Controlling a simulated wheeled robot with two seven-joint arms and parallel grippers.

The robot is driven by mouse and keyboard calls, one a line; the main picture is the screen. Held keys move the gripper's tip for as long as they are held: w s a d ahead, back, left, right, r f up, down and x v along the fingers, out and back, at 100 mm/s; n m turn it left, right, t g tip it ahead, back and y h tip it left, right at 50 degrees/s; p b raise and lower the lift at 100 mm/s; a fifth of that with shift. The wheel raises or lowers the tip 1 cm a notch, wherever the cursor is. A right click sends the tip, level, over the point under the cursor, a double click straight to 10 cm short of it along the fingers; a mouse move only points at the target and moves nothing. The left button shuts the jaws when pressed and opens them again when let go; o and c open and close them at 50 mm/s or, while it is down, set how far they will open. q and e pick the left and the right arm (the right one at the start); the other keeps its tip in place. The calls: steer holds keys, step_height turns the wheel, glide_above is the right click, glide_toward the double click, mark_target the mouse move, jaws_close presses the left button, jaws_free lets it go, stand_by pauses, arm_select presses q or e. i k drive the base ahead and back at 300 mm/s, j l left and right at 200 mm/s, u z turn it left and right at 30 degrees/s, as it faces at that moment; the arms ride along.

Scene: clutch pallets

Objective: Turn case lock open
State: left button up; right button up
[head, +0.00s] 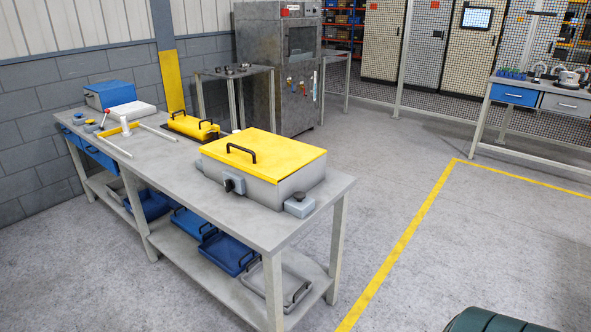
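A grey case with a closed yellow lid (290,152) sits near the right end of the grey workbench (253,232). The lid carries a black handle (241,153). A dark lock knob (229,185) on a small grey block is fixed to the case's front face, toward the left. A second small grey block with a dark top (299,203) sits at the case's front right corner. How far either lock is turned is too small to tell. Neither of my grippers shows in the head view.
A yellow box (193,127) with black handles, a white clamp-like frame (125,127) and a blue case (110,93) stand farther left on the bench. Blue trays (228,252) lie on the lower shelf.

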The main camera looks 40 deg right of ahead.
mark_target(230, 185)
steer(key=z, duration=1.15)
